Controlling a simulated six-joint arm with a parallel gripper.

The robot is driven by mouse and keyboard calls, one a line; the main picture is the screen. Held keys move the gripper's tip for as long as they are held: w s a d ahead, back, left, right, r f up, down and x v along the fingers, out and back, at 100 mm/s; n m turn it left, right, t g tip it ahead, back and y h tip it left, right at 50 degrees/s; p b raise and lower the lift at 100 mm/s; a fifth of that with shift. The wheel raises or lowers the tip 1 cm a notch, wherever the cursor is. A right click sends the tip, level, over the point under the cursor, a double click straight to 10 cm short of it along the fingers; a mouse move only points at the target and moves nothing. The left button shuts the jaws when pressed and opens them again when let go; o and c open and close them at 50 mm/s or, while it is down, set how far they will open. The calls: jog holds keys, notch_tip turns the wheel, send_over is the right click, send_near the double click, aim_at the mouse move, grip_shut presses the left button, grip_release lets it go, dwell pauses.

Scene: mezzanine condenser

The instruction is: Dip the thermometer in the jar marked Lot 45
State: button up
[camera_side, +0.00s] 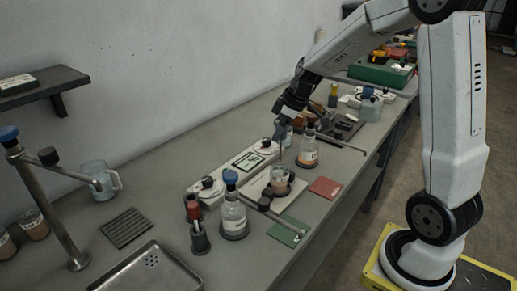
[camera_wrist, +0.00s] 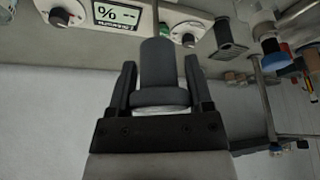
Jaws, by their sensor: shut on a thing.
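My gripper (camera_side: 285,121) is above the bench with its jaws pointing down. It is shut on the grey handle of the thermometer (camera_wrist: 158,62), as the wrist view shows. The thermometer's thin stem runs away from the jaws and out of the wrist view. In the side view the stem hangs above and near a small beaker-like jar (camera_side: 279,174) on a pale plate; I cannot tell whether the tip is inside it. Labelled jars with brown contents (camera_side: 34,224) stand at the far left. No lot number is readable, so I cannot tell which is Lot 45.
A stoppered flask (camera_side: 233,216) with a blue cap stands in front-left of the plate, and an amber one (camera_side: 308,152) stands behind it. A white device with a display (camera_side: 248,161) lies along the wall side. Green (camera_side: 289,230) and red (camera_side: 325,187) mats lie near the front edge.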

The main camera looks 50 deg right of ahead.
notch_tip(320, 180, down, 10)
dwell(1.5)
jog(key=shift+r, duration=0.1)
jog(key=shift+r, duration=0.15)
dwell(3.1)
jog(key=shift+r, duration=4.8)
